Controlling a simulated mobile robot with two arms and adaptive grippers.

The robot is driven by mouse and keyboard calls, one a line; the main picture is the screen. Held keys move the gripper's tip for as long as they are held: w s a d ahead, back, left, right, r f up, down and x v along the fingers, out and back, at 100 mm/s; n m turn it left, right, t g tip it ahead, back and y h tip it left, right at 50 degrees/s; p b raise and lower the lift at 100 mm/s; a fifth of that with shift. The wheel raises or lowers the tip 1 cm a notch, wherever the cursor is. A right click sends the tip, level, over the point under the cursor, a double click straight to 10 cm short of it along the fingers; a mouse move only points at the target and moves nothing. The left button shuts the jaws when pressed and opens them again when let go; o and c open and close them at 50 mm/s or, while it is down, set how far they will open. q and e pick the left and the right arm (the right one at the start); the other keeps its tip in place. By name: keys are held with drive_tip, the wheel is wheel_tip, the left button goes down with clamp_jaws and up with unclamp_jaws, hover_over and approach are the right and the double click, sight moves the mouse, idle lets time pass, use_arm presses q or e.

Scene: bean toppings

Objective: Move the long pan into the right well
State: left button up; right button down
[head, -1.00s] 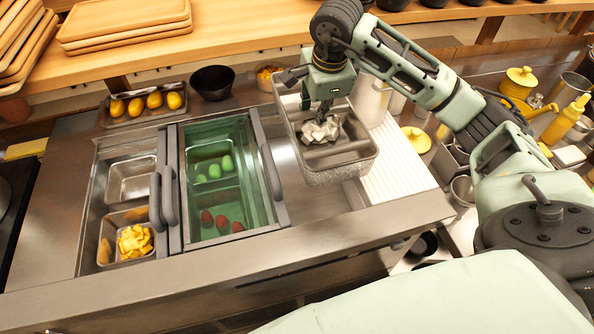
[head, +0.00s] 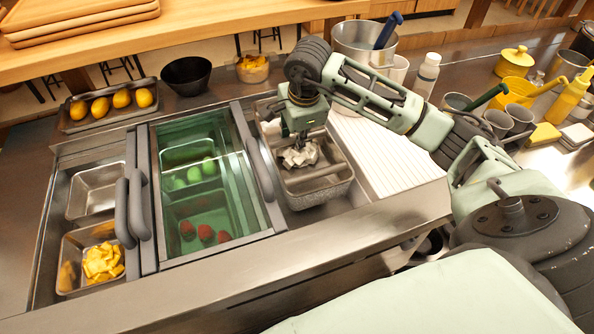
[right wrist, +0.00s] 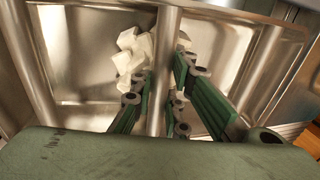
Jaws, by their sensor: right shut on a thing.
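The long pan (head: 322,180) is a metal tray with a crossbar between its compartments and pale crumpled chunks (head: 296,157) inside. It is at the right well, right of the glass-covered section. Its front outer wall still shows, so I cannot tell whether it is fully seated. My right gripper (head: 304,142) points down into the pan, shut on its crossbar. In the right wrist view the fingers (right wrist: 158,105) straddle the crossbar (right wrist: 164,60), with the chunks beside them. The well's floor is hidden under the pan. My left gripper is out of view.
The glass lid (head: 205,185) with dark handles covers green and red items left of the pan. A small pan of yellow cubes (head: 102,262) sits farther left. A white ribbed board (head: 385,165) lies right of the pan. A black bowl (head: 186,75) stands behind.

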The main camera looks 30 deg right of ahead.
sight(297, 154)
drive_tip(key=x, duration=0.2)
drive_tip(key=s+p+x, duration=0.1)
drive_tip(key=x, duration=0.1)
drive_tip(key=shift+w+a+f, duration=0.1)
drive_tip(key=shift+f, duration=0.05)
drive_tip(key=shift+s+p+x, duration=0.2)
drive_tip(key=shift+s+x, duration=0.05)
drive_tip(key=shift+x, duration=0.9)
drive_tip(key=shift+s+p+x, duration=0.2)
drive_tip(key=shift+s+x, duration=0.05)
drive_tip(key=shift+x, duration=0.95)
drive_tip(key=shift+a+f, duration=0.1)
drive_tip(key=shift+a, duration=0.05)
drive_tip(key=shift+f, duration=0.1)
drive_tip(key=c, duration=1.7)
unclamp_jaws()
drive_tip(key=b+v, duration=0.1)
drive_tip(key=v, duration=1.1)
drive_tip(key=shift+b, duration=0.35)
